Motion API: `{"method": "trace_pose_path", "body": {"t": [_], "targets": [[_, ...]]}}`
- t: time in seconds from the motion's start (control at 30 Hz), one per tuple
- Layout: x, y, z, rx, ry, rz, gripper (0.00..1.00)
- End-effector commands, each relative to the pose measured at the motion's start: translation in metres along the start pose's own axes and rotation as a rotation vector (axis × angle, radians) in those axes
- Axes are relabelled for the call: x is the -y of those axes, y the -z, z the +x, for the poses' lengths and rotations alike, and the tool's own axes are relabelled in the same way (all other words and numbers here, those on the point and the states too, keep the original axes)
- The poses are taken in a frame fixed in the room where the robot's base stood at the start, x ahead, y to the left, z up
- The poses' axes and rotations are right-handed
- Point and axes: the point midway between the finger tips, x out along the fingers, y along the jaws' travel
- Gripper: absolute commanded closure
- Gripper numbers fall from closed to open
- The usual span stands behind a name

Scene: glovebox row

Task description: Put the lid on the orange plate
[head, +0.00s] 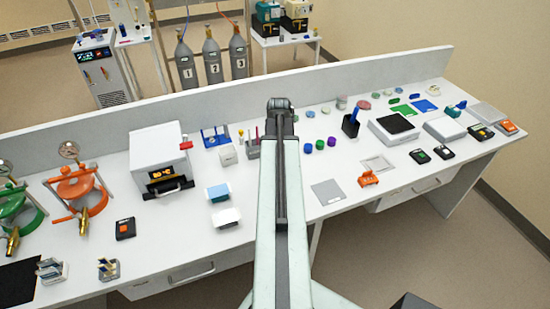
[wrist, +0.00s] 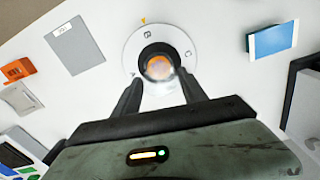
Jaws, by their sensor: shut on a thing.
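In the wrist view a round pale disc (wrist: 134,48) marked with letters, A, B and C legible, lies on the bench with a dark ring (wrist: 147,50) at its middle. Inside the ring shows an orange round plate (wrist: 158,66). My gripper (wrist: 160,76) is over the near side of the disc, its two dark fingers shut on a clear, barely visible thing, probably the lid. Pale glints show between the fingertips. I cannot tell whether the lid touches the plate. In the head view my arm hides the disc, plate and gripper.
A grey card (head: 328,192) and an orange device (head: 368,178) lie right of my arm. A blue-topped box (head: 218,193) and a white box (head: 226,217) stand left of it. A white oven (head: 160,160) stands further left. A low wall (head: 200,105) runs along the bench's back.

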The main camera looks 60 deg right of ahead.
Motion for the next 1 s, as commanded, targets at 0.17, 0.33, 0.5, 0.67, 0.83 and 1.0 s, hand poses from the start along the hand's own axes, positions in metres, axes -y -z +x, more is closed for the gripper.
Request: {"method": "trace_pose_path", "body": {"t": [0.17,0.33,0.5,0.67,0.83,1.0], "targets": [[-0.003,-0.001,0.01,0.0,0.0,0.008,0.87],[-0.006,-0.001,0.026,0.0,0.0,0.012,0.87],[-0.007,-0.001,0.043,0.0,0.0,0.015,0.87],[-0.007,-0.001,0.05,0.0,0.0,0.016,0.87],[-0.007,-0.001,0.048,0.0,0.0,0.016,0.87],[-0.008,-0.001,0.048,0.0,0.0,0.017,0.87]]}}
